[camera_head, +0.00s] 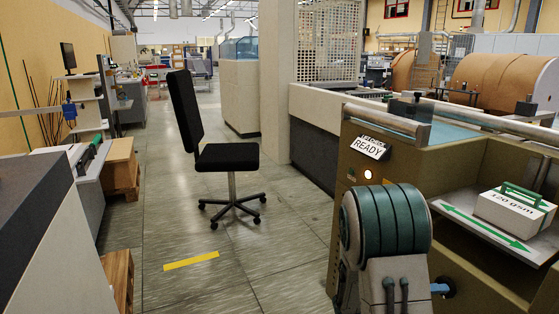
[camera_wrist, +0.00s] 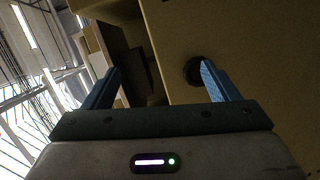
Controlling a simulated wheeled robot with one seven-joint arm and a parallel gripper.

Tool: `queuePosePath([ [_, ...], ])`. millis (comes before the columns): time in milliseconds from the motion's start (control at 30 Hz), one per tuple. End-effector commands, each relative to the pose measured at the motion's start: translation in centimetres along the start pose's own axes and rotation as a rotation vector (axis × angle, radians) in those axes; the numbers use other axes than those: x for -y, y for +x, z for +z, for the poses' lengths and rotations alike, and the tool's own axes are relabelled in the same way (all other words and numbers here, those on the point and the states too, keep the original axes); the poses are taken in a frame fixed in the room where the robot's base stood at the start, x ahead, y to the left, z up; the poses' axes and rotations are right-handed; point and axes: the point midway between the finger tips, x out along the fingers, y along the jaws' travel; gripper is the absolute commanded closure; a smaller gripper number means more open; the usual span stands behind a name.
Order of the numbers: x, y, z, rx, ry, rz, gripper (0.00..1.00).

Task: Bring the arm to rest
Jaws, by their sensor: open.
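My gripper (camera_wrist: 158,78) shows in the wrist view with its two blue fingers spread apart and nothing between them. Behind the fingers is a tan machine panel (camera_wrist: 250,45) with a dark round hole (camera_wrist: 193,70) close to the right finger. I cannot tell whether the finger touches the panel. In the head view my arm's green and grey joint stands at the lower right, in front of the machine (camera_head: 480,165). A bit of blue shows low beside it, near a dark round part on the machine; most of my gripper is hidden there.
A white "120 gsm" block (camera_head: 514,211) with a green handle sits on a tray (camera_head: 480,222) with a green arrow. A "READY" sign (camera_head: 369,147) hangs on the machine. A black office chair (camera_head: 226,155) stands mid-aisle. Floor near the yellow strip (camera_head: 191,261) is clear.

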Motion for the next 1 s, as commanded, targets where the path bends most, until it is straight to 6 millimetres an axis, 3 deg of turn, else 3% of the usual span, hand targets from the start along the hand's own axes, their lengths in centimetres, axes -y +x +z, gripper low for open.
queuePosePath([
  [33,-3.6,-0.8,0.8,0.062,0.005,-0.038,0.19],
  [100,-6.1,-1.8,2.4,0.148,-0.005,-0.105,0.19],
  [267,-10.9,-5.0,5.8,0.301,-0.016,-0.302,0.19],
  [500,-16.7,-11.5,8.9,0.386,-0.004,-0.673,0.19],
  [800,-23.8,-21.3,9.4,0.244,0.071,-1.149,0.19],
  [1000,-27.4,-26.1,8.8,0.086,0.128,-1.348,0.19],
])
